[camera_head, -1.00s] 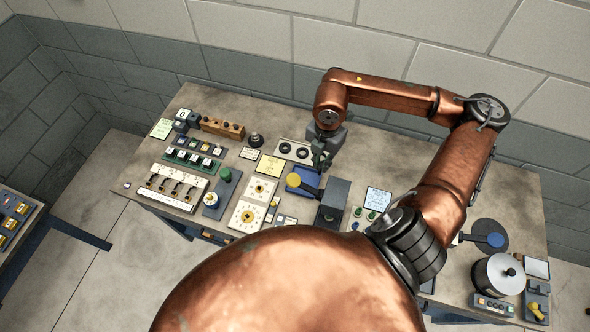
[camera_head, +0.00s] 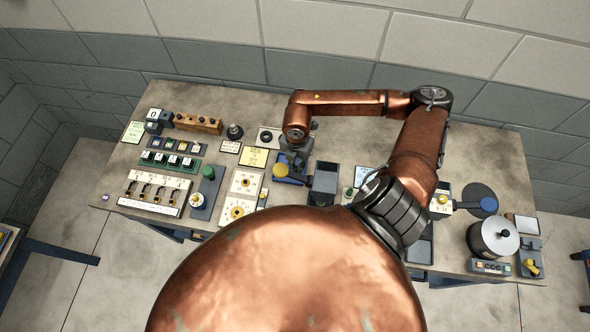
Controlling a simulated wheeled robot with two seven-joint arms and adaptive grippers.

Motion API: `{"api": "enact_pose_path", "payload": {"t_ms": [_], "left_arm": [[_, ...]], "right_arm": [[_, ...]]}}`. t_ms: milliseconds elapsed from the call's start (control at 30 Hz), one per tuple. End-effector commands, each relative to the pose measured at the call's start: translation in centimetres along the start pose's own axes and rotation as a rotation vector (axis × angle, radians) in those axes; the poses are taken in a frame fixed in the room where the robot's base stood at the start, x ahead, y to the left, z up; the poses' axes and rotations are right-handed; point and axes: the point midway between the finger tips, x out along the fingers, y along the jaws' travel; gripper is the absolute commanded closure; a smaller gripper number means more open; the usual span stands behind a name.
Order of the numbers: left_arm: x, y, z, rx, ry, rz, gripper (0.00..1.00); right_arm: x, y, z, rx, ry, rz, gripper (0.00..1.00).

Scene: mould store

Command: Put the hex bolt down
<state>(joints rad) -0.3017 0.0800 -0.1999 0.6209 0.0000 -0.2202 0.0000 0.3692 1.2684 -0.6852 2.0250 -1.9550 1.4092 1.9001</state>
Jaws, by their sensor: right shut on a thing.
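My right gripper (camera_head: 293,160) reaches down over the middle of the workbench (camera_head: 385,150), its arm coming in from the right. It is shut, with its fingertips small and dark in this view. The hex bolt in its grip is too small and hidden to make out. The gripper is just behind a blue and yellow part (camera_head: 287,180) and left of a dark grey block (camera_head: 323,182). I cannot tell whether the fingers or bolt touch anything below. My left gripper is not in view.
Switch panels (camera_head: 155,192), a green cylinder (camera_head: 208,172) and white dial plates (camera_head: 243,184) crowd the left half. A yellow card (camera_head: 255,157) lies left of the gripper. A silver-topped drum (camera_head: 493,238) stands at right. The bench's back right is mostly clear.

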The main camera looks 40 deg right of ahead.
Motion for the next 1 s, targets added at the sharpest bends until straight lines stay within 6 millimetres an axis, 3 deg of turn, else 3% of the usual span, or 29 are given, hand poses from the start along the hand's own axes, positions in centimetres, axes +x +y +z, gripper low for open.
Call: {"api": "enact_pose_path", "payload": {"t_ms": [467,867,900,1000], "left_arm": [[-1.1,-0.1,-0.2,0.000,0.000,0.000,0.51],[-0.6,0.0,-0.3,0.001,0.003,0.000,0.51],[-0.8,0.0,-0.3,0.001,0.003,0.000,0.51],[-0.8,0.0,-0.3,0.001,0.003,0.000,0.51]], "right_arm": [[5.0,0.0,0.0,0.001,0.001,-0.001,1.00],[5.7,0.0,0.0,0.001,0.000,0.000,1.00],[5.6,0.0,0.0,0.000,0.000,0.000,0.83],[5.6,0.0,0.0,0.000,0.000,0.000,0.76]]}}
